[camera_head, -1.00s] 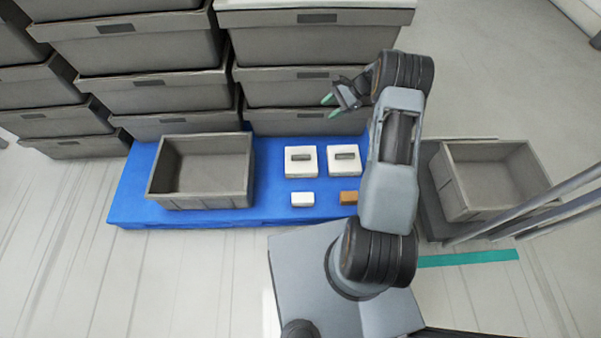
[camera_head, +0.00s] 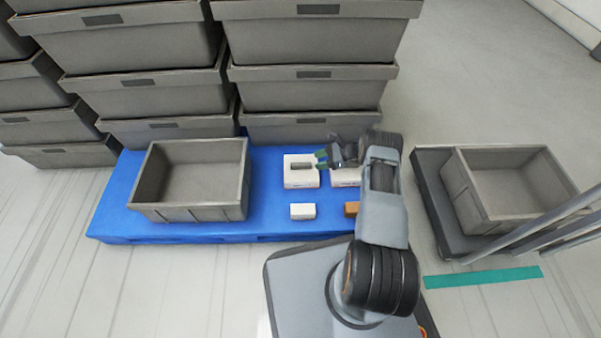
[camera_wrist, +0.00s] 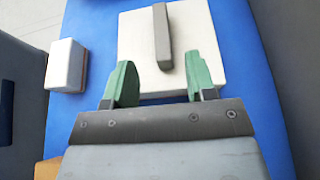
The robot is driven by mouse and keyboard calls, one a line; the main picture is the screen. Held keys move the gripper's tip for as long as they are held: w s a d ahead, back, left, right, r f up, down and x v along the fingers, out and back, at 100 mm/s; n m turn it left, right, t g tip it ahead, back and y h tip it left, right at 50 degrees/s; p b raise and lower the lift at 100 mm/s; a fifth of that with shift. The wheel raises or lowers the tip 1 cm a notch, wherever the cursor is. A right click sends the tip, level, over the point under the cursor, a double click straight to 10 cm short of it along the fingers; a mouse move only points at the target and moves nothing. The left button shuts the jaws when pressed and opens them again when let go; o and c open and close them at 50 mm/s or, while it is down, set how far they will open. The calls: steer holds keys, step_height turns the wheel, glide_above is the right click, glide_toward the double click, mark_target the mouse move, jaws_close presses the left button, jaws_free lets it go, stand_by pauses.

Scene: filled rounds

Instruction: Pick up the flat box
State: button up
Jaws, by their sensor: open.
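Two white flat boxes, each with a grey bar on top, lie on a blue platform (camera_head: 270,215). My gripper (camera_head: 321,160) is open at the right edge of the left flat box. In the wrist view my gripper (camera_wrist: 157,72) has its green fingers apart over a white flat box (camera_wrist: 135,45), apparently the left one. Its grey bar (camera_wrist: 162,38) lies ahead, between the lines of the fingers. Nothing is held.
A small white box (camera_head: 302,211) and a brown box (camera_head: 351,209) lie in front of the flat boxes. An open grey crate (camera_head: 190,213) stands left on the platform. Another open crate (camera_head: 510,222) stands at right. Stacked grey crates (camera_head: 310,85) rise behind.

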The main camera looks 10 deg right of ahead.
mark_target(302, 164)
steer(key=shift+b+x, duration=1.15)
steer(key=shift+x, duration=2.15)
steer(key=shift+w+r, duration=0.1)
steer(key=shift+c, duration=0.3)
jaws_close()
